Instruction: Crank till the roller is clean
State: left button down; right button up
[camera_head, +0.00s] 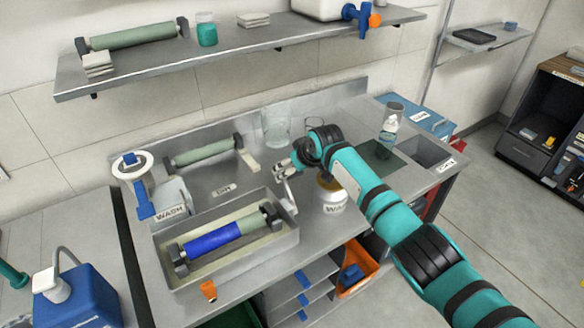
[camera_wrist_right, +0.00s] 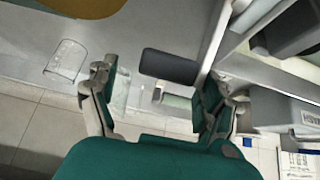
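A roller lies across a grey metal tray (camera_head: 285,243) in the head view. Its left part is coated in blue ink (camera_head: 212,239); its right part (camera_head: 252,223) is pale green. A crank (camera_head: 290,197) is at the tray's right end, partly hidden by my gripper. My right gripper (camera_head: 284,170) is just above and behind that end. In the right wrist view the gripper (camera_wrist_right: 158,76) is open, with a dark grey handle (camera_wrist_right: 170,66) between its fingertips, apart from the left finger. Whether it touches the right finger I cannot tell. My left gripper is not in view.
A second pale green roller (camera_head: 202,153) stands behind the tray. A WASH container (camera_head: 172,196) and tape dispenser stand at left. A labelled jar (camera_head: 331,196) and a clear beaker (camera_head: 276,127) are close to my right gripper. A shelf (camera_head: 235,42) runs above.

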jog(key=shift+s, duration=0.15)
jog(key=shift+s+r, duration=0.15)
jog(key=shift+r, duration=0.1)
jog(key=v, duration=1.1)
jog(key=shift+d, duration=0.15)
jog(key=shift+s+r, duration=0.1)
jog(key=shift+c, duration=0.4)
